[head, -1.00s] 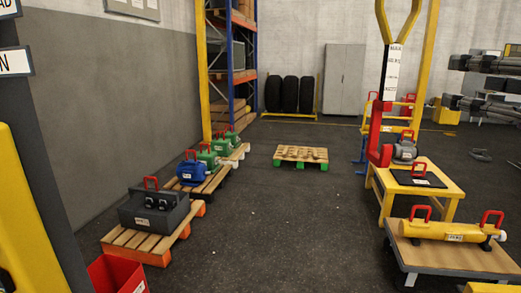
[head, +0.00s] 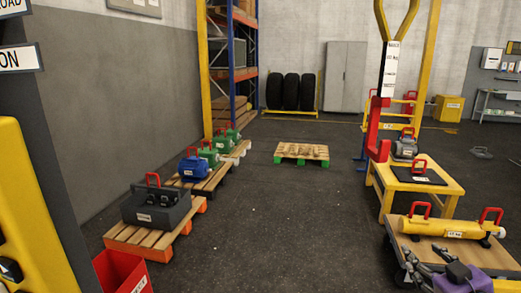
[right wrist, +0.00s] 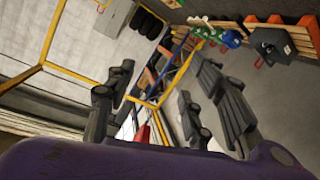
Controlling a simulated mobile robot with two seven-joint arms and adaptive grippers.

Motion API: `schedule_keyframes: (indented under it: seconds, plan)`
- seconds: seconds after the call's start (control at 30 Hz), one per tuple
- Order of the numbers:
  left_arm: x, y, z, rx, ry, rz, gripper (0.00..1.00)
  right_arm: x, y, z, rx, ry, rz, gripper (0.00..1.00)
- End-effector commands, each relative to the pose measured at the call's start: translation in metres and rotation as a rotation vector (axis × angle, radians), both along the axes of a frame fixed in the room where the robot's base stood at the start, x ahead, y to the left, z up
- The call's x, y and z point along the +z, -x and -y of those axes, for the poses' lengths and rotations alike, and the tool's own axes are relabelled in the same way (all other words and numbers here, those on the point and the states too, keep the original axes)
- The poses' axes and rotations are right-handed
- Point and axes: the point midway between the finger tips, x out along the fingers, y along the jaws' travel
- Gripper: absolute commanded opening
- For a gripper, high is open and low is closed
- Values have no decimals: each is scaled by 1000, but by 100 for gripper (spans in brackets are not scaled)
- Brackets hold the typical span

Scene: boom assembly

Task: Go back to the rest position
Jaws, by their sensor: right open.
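My right gripper (head: 416,266) is low at the bottom right of the head view, with dark fingers and a purple body behind them. It appears in front of the near edge of the wooden-topped cart (head: 478,256) that bears a yellow cylinder (head: 445,228) with red handles. I cannot tell how far apart gripper and cart are. In the right wrist view the dark fingers of the right gripper (right wrist: 165,95) are spread open, with nothing between them. My left gripper is not in view.
A yellow table (head: 440,187) stands behind the cart, beside a red and yellow hoist. At left, a grey box (head: 157,210) and several motors sit on pallets, with a red bin (head: 122,272) in front. The middle floor is clear up to a small pallet (head: 301,151).

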Motion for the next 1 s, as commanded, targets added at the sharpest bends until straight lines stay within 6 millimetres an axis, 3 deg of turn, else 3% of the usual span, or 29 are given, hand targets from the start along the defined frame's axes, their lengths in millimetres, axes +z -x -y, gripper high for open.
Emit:
schedule_keyframes:
  seconds: [0.03,0.2,0.4,0.5,0.6,0.73,0.83,1.0]
  plan:
    - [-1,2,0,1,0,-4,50,-42,14,-7,-3,-10,-48,49]
    - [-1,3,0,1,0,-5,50,-156,68,-42,1,-31,-180,49]
    - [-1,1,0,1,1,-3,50,-267,153,-106,3,-102,-339,49]
    - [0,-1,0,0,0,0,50,-310,199,-143,-6,-162,-419,49]
    - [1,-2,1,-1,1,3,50,-340,242,-177,-23,-228,-494,49]
    - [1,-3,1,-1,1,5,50,-360,284,-209,-51,-304,-561,49]
    - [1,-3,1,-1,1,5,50,-367,304,-214,-76,-329,-590,49]
    - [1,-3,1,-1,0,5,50,-369,311,-212,-82,-328,-602,49]
